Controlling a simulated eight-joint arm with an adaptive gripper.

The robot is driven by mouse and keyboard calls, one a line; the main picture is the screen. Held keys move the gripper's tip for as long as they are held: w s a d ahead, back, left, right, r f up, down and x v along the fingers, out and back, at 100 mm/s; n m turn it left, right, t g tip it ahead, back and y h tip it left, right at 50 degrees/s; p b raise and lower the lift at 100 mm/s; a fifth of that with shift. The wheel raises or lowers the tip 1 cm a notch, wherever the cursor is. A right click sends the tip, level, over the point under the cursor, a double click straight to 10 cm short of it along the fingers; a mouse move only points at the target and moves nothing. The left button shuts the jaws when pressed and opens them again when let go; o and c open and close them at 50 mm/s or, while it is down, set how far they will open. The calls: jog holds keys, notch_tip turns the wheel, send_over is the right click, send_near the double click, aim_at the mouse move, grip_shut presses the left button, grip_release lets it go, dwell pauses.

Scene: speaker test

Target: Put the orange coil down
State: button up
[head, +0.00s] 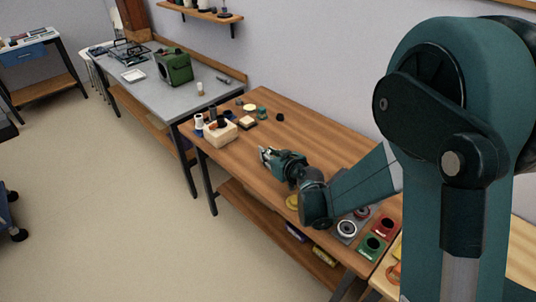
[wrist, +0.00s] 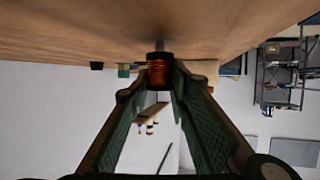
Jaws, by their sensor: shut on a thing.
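The orange coil (wrist: 159,74), a small copper-orange winding with dark ends, sits between the fingertips of my gripper (wrist: 160,88) in the wrist view. The green fingers are shut on it, one on each side. The wrist view is upside down, with the wooden tabletop (wrist: 90,25) at the top. The coil is close to the tabletop; I cannot tell whether it touches. In the head view my gripper (head: 266,155) is low over the wooden workbench (head: 325,140), near its front edge. I cannot make out the coil there.
A light wooden block holder (head: 220,133) and several small parts stand on the bench's far end. Coloured trays (head: 372,245) lie at its near end. A yellow round thing (head: 292,202) is beside my arm. A grey table (head: 170,95) with a green box (head: 174,67) stands beyond. The bench middle is clear.

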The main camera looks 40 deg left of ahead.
jog(key=shift+f, duration=0.15)
jog(key=o, duration=0.9)
jog(key=shift+r, duration=0.25)
jog(key=shift+p+v, duration=0.9)
jog(key=shift+v, duration=2.8)
jog(key=shift+f, duration=0.1)
